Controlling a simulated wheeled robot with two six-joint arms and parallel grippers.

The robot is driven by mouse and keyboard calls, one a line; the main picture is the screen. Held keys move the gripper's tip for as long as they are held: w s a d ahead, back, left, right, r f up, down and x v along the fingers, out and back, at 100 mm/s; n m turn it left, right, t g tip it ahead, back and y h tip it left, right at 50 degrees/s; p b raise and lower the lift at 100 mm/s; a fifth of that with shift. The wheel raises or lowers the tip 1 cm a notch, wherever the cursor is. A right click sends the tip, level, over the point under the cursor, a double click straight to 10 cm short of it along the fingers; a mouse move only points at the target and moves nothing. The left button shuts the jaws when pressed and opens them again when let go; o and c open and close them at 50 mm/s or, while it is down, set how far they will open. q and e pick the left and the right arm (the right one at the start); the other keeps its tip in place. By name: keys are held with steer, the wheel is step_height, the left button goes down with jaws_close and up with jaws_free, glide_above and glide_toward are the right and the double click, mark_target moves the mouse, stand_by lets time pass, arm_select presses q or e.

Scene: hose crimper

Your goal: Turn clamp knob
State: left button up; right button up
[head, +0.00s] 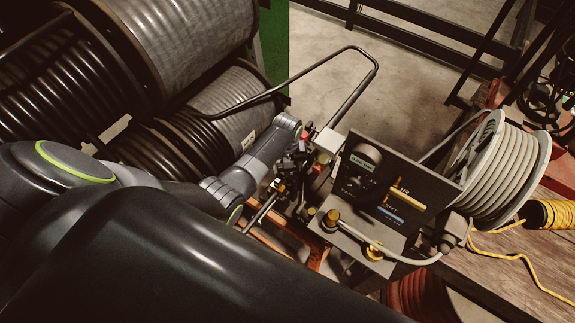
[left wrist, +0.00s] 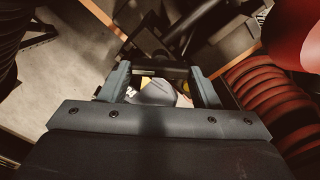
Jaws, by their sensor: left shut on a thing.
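My left gripper (head: 290,168) reaches from the left to the side of the hose crimper (head: 372,205), by its small red and white parts. In the left wrist view the two fingers of my left gripper (left wrist: 164,78) stand apart, with a dark grey rounded piece, seemingly the clamp knob (left wrist: 156,92), between them. The gripper is shut on it. In the head view the knob is hidden by the gripper and cannot be made out. My right gripper is not in view.
A grey hose reel (head: 505,165) is at the right. Large dark hose drums (head: 190,45) fill the upper left. Open floor (head: 325,55) lies behind.

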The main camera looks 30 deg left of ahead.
arm_select(q)
steer(key=shift+m, duration=1.1)
steer(key=o, duration=1)
steer(key=shift+r, duration=0.15)
